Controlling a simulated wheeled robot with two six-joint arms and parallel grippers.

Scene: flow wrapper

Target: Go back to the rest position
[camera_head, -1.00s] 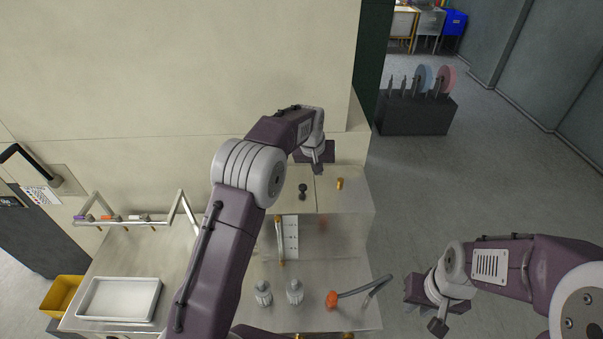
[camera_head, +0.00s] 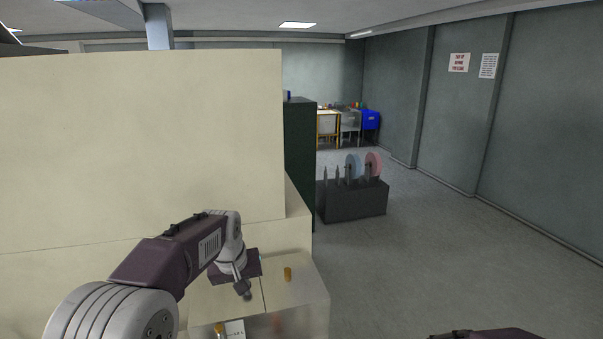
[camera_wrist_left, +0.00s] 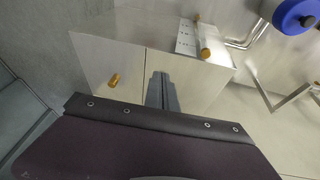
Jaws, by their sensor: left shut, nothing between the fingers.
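My left gripper (camera_head: 244,291) is in the lower middle of the head view, over the top of the pale metal machine (camera_head: 308,298). Its slim grey fingers (camera_wrist_left: 163,90) are together in the left wrist view, with nothing between them. Below the fingers is the machine's panelled metal surface (camera_wrist_left: 130,62). Only a dark piece of my right arm shows at the bottom edge of the head view; the right gripper is out of view.
A brass knob (camera_head: 287,273) stands on the machine top, right of my left gripper. A tall cream wall (camera_head: 140,140) is behind. A dark stand with discs (camera_head: 352,203) is on the floor; open floor (camera_head: 450,260) lies right. A blue round part (camera_wrist_left: 294,15) shows in the left wrist view.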

